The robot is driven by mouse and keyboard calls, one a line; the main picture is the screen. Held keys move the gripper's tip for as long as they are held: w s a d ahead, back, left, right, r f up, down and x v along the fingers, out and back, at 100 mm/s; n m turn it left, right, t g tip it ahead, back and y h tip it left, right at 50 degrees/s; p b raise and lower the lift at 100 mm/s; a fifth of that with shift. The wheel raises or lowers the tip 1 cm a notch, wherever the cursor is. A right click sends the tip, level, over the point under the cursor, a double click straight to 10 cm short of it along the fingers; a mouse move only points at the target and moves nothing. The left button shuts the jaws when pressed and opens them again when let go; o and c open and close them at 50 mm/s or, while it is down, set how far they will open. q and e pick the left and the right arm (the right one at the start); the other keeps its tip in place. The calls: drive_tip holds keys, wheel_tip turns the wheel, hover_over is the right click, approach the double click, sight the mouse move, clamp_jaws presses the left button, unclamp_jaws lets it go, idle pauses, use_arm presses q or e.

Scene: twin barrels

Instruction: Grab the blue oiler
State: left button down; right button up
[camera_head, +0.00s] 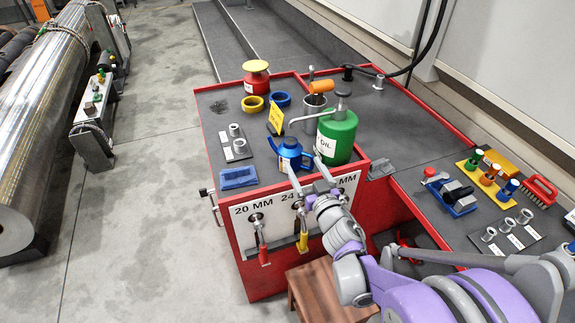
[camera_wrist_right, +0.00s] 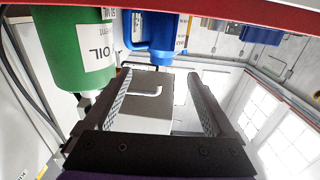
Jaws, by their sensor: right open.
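The blue oiler (camera_head: 290,152) stands near the front edge of the red-framed cart top, just left of a green oil can (camera_head: 336,138). In the right wrist view, which looks upside down, the blue oiler (camera_wrist_right: 150,30) hangs at the top beside the green can (camera_wrist_right: 72,45). My right gripper (camera_head: 306,172) comes in from the front right, its fingers spread and its tips close to the oiler's front. In the wrist view the open jaws (camera_wrist_right: 160,80) hold nothing, and the oiler lies beyond the tips. I cannot tell whether a finger touches it. My left gripper is not in view.
A yellow sign (camera_head: 276,115), a grey mug (camera_head: 314,110) and a red can (camera_head: 256,78) stand behind the oiler. A blue tray (camera_head: 238,177) lies to its left. Screwdriver-like tools (camera_head: 302,240) hang on the cart's front.

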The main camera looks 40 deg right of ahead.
sight(293, 147)
drive_tip(key=x, duration=0.5)
drive_tip(key=shift+w+d, duration=0.1)
drive_tip(key=shift+w, duration=0.25)
drive_tip(key=x, duration=0.5)
drive_tip(key=shift+w+r, duration=0.15)
drive_tip(key=shift+r, duration=0.2)
clamp_jaws()
drive_tip(key=shift+a, duration=0.25)
